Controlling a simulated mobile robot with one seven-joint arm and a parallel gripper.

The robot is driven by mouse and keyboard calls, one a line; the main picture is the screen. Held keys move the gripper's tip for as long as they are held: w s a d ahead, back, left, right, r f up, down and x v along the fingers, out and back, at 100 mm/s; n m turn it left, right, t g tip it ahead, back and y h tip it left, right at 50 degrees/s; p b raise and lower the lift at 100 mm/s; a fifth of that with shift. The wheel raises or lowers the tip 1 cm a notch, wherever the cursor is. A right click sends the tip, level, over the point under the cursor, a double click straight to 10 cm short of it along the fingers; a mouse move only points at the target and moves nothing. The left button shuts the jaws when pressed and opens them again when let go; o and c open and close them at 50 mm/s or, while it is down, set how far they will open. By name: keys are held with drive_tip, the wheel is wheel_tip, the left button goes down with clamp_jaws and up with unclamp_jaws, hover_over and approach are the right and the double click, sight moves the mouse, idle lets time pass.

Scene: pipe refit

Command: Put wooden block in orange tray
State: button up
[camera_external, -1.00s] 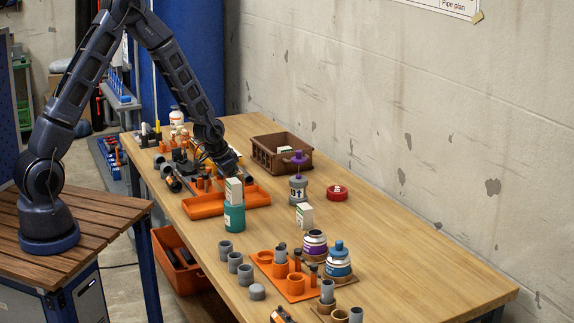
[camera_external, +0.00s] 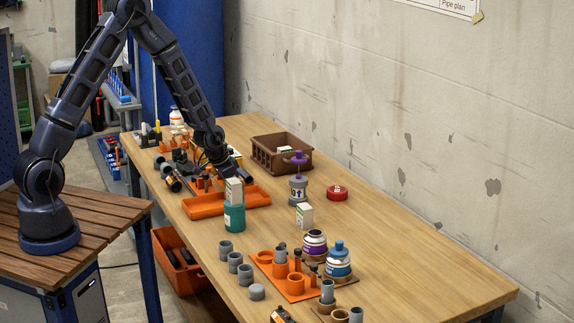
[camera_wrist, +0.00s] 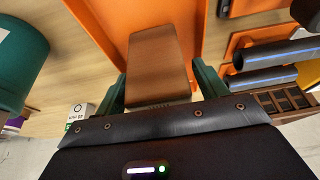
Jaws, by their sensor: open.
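The wooden block (camera_wrist: 154,57) is brown and shows in the wrist view between my green fingertips, with orange tray surface on both sides of it. My gripper (camera_wrist: 160,88) is open around the block's near end; whether a finger touches it I cannot tell.
Pipes and orange holders crowd the far side. A brown crate (camera_external: 262,157) and a grey jar (camera_external: 298,190) stand to the right.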

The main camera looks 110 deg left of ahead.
drive_tip(key=v, duration=1.2)
drive_tip(key=shift+r, duration=0.1)
drive_tip(key=w+d+r+m, duration=0.2)
drive_tip(key=d+r, duration=0.4)
drive_tip(key=d, duration=0.4)
drive_tip(key=w+d+r+m+h, duration=0.1)
drive_tip(key=w+d+r, duration=0.1)
drive_tip(key=d+r, duration=0.65)
drive_tip(key=w+d+r+m, duration=0.2)
drive_tip(key=d+r, duration=0.3)
drive_tip(key=d, duration=0.6)
drive_tip(key=s+d+r+m+h, duration=0.1)
drive_tip(key=s+d+r+m, duration=0.1)
drive_tip(key=s+d, duration=0.6)
drive_tip(key=s+d+r+m+t+h, duration=0.1)
drive_tip(key=s+d+r, duration=0.4)
drive_tip(key=d, duration=0.8)
drive_tip(key=shift+s+m, duration=0.5)
drive_tip(key=shift+s, duration=1.3)
